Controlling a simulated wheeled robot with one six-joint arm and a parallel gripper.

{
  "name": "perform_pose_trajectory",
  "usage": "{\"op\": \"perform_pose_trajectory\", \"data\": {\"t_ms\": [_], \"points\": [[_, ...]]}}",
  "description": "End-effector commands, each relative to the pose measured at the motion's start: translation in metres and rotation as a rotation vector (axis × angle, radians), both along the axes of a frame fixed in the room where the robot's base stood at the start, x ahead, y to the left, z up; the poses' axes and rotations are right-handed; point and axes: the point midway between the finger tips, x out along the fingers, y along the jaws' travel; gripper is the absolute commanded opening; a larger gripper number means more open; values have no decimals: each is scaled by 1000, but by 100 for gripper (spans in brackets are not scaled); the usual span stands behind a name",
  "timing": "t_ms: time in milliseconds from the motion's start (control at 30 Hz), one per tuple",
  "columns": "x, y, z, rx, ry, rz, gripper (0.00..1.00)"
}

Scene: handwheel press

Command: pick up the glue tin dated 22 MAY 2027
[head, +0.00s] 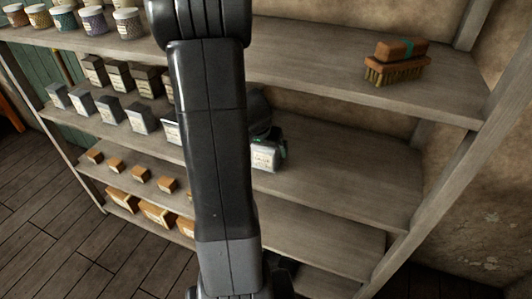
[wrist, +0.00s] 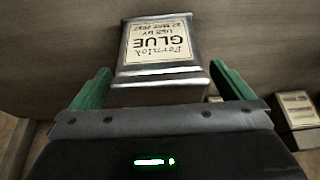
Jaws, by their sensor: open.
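A grey metal glue tin (wrist: 160,72) fills the upper middle of the wrist view. Its pale label appears upside down and reads GLUE, with a small date line that looks like 22 MAY 2027. My gripper (wrist: 162,86) is open, with one green finger to the left of the tin and one to the right. Gaps show on both sides, and I cannot tell how far the tin reaches between the fingers. In the head view the tin (head: 265,159) stands on a middle shelf, and my gripper (head: 283,148) is beside it, partly hidden by my arm.
Several other tins (head: 110,108) stand in rows to the left on the shelf, and another tin (wrist: 297,108) shows at the right in the wrist view. Small boxes (head: 157,214) fill lower shelves. A brush (head: 396,68) lies on the upper shelf (head: 330,60). The shelf's right part (head: 350,175) is bare.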

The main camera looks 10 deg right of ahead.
Motion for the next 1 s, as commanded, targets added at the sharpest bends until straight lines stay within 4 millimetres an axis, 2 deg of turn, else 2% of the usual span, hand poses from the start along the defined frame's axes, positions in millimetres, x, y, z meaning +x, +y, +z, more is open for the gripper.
{"op": "perform_pose_trajectory", "data": {"t_ms": [100,200,500,800,833,1000], "points": [[5,-3,-16,0,3,-1,100],[7,-5,-23,0,1,0,100],[9,-5,-25,1,-1,0,100],[8,-5,-25,0,0,0,41],[9,-5,-24,0,-2,0,38],[9,-5,-24,0,-2,0,38]]}}
